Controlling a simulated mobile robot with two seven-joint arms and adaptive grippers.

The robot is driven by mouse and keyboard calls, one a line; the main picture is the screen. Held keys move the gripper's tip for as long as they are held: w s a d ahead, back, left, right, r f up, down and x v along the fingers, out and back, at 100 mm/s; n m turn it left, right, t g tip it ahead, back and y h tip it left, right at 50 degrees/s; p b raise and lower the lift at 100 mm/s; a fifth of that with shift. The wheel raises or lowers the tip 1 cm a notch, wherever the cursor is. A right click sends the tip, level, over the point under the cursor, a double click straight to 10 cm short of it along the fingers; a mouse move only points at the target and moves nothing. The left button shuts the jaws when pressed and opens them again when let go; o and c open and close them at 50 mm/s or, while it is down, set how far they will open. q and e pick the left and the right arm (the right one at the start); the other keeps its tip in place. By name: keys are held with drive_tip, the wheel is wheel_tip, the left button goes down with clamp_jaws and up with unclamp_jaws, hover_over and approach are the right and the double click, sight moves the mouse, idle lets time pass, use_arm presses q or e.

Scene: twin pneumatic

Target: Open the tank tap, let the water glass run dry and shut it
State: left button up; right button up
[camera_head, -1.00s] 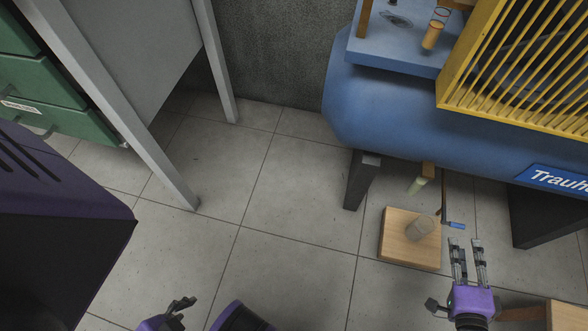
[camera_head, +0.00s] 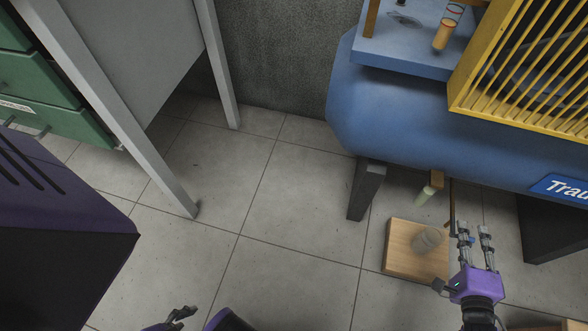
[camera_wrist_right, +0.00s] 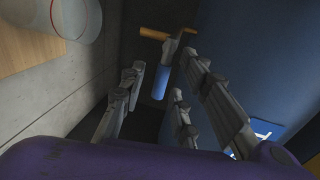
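A pale green glass (camera_head: 424,196) hangs from a brass fitting under the blue tank (camera_head: 395,120). The tap's blue lever (camera_wrist_right: 161,82) shows in the right wrist view on a brass and dark stem. In the head view my gripper mostly covers it. My right gripper (camera_head: 475,232) is open and empty, its fingers pointing at the lever. In the right wrist view the lever lies between the fingertips (camera_wrist_right: 158,92), apparently beyond them; contact cannot be told. My left gripper (camera_head: 180,316) is partly cut off at the bottom edge, and its opening is unclear.
A clear cup (camera_head: 428,240) stands on a wooden board (camera_head: 400,262) on the floor, left of my right gripper. Dark tank legs (camera_head: 365,190) stand nearby. A yellow grille (camera_head: 520,70) is above. Green drawers (camera_head: 55,125) are at the left. The middle floor is clear.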

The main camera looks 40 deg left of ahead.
clamp_jaws()
drive_tip(key=shift+s, duration=0.1)
